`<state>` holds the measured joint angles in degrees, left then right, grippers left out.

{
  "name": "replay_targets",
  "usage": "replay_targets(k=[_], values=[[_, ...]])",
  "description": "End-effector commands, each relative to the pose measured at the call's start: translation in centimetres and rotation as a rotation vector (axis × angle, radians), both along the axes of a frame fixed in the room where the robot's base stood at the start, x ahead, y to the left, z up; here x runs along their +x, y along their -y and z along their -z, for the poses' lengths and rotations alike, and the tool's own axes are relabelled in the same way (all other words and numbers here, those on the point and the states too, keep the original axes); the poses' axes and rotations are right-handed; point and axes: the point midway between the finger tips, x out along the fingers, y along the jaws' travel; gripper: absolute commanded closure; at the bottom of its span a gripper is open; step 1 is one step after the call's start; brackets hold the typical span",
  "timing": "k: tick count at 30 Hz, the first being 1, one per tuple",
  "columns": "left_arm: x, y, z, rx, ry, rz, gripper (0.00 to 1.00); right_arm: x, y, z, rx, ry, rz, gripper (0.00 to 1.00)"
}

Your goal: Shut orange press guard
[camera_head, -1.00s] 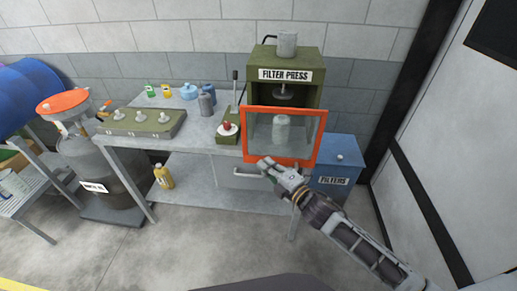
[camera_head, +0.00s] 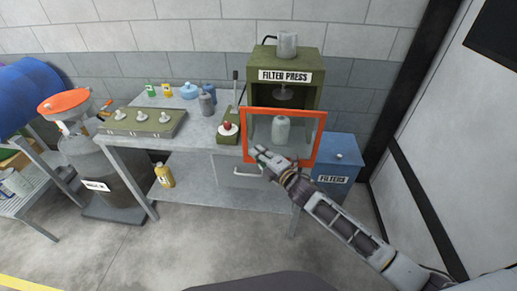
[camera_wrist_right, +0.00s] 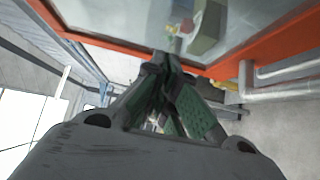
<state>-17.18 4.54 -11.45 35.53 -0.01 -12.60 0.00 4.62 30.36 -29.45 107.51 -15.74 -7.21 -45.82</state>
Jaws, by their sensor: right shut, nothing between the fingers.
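The orange press guard (camera_head: 319,138) is a framed clear panel at the front of the green filter press (camera_head: 314,65). It stands across the lower part of the press opening, and the upper part of the opening shows above it. A pale canister (camera_head: 281,130) shows through the panel. My right gripper (camera_head: 257,152) is shut and empty, at the guard's lower left in the head view. In the right wrist view its closed fingertips (camera_wrist_right: 165,62) overlap the guard's orange bar (camera_wrist_right: 260,44); I cannot tell whether they touch. My left gripper is not in view.
A metal workbench (camera_head: 190,143) extends left of the press, with bottles and a green control box with a red button (camera_head: 228,127) on it. A blue filters bin (camera_head: 338,160) stands right of the press. The floor in front is clear.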

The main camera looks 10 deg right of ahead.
Motion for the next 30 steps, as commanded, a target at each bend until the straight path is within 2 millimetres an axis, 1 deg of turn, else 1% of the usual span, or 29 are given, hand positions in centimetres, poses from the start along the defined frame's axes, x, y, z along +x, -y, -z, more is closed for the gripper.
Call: replay_targets(k=[3,7,23,30], values=[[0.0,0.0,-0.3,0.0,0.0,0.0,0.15,0.8,0.2,-0.1,0.0,0.0,-0.001,1.0],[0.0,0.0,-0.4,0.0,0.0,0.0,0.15,1.2,0.3,0.0,0.001,0.0,-0.001,1.0],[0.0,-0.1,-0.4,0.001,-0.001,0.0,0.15,1.5,0.3,0.0,0.001,0.0,-0.001,1.0],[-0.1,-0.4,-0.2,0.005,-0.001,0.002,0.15,2.1,-0.3,0.0,0.002,0.001,-0.001,1.0]])
